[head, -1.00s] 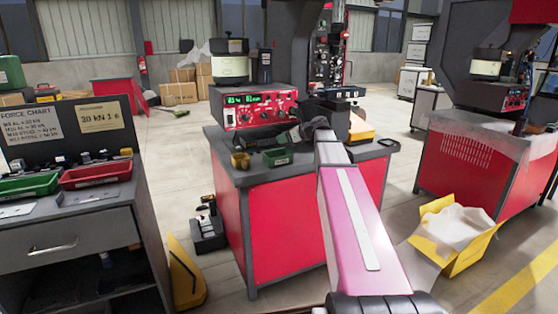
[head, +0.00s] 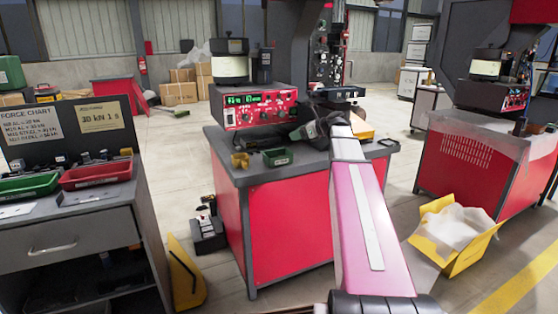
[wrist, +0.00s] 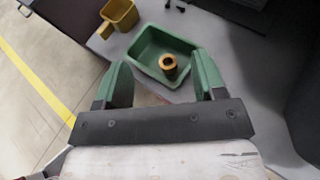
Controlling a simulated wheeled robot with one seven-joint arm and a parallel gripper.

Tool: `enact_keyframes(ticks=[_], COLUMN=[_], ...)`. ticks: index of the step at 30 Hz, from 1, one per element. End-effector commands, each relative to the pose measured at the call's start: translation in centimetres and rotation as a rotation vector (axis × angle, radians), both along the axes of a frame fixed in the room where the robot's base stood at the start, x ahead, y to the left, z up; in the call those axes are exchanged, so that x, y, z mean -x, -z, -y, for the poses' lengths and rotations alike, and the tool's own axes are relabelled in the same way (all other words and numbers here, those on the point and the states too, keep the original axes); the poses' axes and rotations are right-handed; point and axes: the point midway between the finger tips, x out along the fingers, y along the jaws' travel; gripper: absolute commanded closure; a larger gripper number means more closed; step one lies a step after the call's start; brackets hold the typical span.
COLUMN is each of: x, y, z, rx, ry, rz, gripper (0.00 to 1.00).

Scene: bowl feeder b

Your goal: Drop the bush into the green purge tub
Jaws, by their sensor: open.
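The green purge tub (head: 277,157) sits near the front edge of the red-sided bench in the head view. In the wrist view the tub (wrist: 150,42) lies just beyond my fingers. The bush (wrist: 168,65), a small brass-coloured ring with a dark hole, shows inside the tub's outline, towards its near right side. It looks to be in the tub and is clear of both fingers. I cannot make it out in the head view. My gripper (wrist: 161,60) is open, with green fingers apart on either side of the tub's near part. In the head view my gripper (head: 304,131) is right of the tub.
A yellow scoop-like cup (head: 240,160) stands left of the tub; small dark screws (wrist: 174,6) lie behind it in the wrist view. A red control box (head: 255,106) stands at the back of the bench. An open yellow carton (head: 478,250) is on the floor at right.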

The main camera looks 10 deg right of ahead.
Motion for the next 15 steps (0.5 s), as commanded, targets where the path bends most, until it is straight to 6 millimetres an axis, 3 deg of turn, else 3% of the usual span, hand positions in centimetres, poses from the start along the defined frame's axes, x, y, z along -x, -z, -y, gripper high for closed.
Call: enact_keyframes(ticks=[6, 15], x=[1.6, 1.9], y=[-1.1, -1.3], z=[2.1, 2.7], rx=[0.000, 0.000], ry=[0.001, 0.000], rz=[0.000, 0.000], gripper=[0.36, 0.36])
